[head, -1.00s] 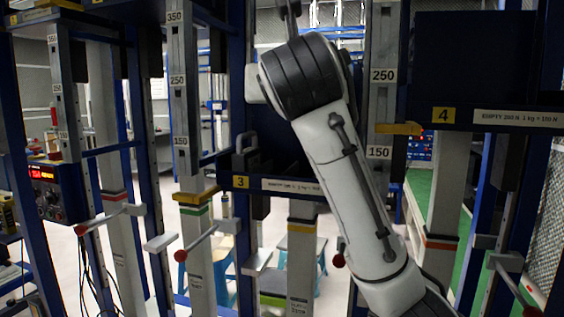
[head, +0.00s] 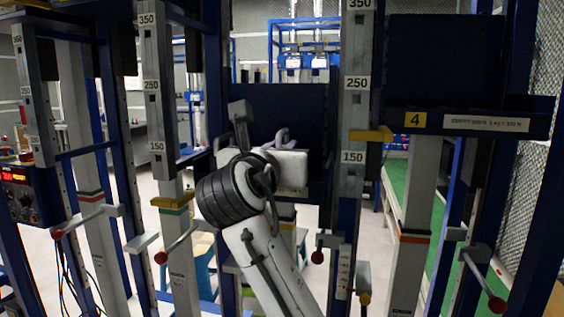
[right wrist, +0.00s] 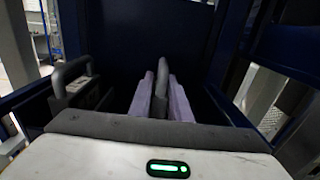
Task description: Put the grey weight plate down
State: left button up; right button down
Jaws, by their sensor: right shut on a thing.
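My right gripper (head: 283,136) has lilac fingers and is over the blue tray in the middle of the head view. In the right wrist view the fingers (right wrist: 161,92) are shut on the upright grey handle (right wrist: 162,72) of the grey weight plate. The rest of that plate is hidden below the fingers and my white gripper body. I cannot tell whether it touches the tray (right wrist: 225,105). A second weight with a bent grey handle (right wrist: 70,72) stands to the left in the tray; it also shows in the head view (head: 240,115). My left gripper is not in view.
A tall blue panel (head: 282,108) backs the tray. Graduated posts (head: 356,100) stand on both sides. Another blue tray marked 4 (head: 462,122) is to the right. Levers with red knobs (head: 318,256) stick out below.

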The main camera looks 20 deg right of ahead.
jog(key=shift+f, duration=1.05)
jog(key=shift+f, duration=0.25)
jog(key=shift+f, duration=0.6)
jog(key=c, duration=1.6)
grip_release()
jog(key=shift+a+f, duration=0.1)
jog(key=shift+f, duration=0.05)
jog(key=shift+c, duration=0.2)
jog(key=shift+s+r, duration=0.1)
jog(key=shift+r, duration=0.5)
jog(key=b+v, duration=0.1)
jog(key=v, duration=1)
jog(key=shift+s+a+r, duration=0.25)
jog(key=shift+s, duration=0.05)
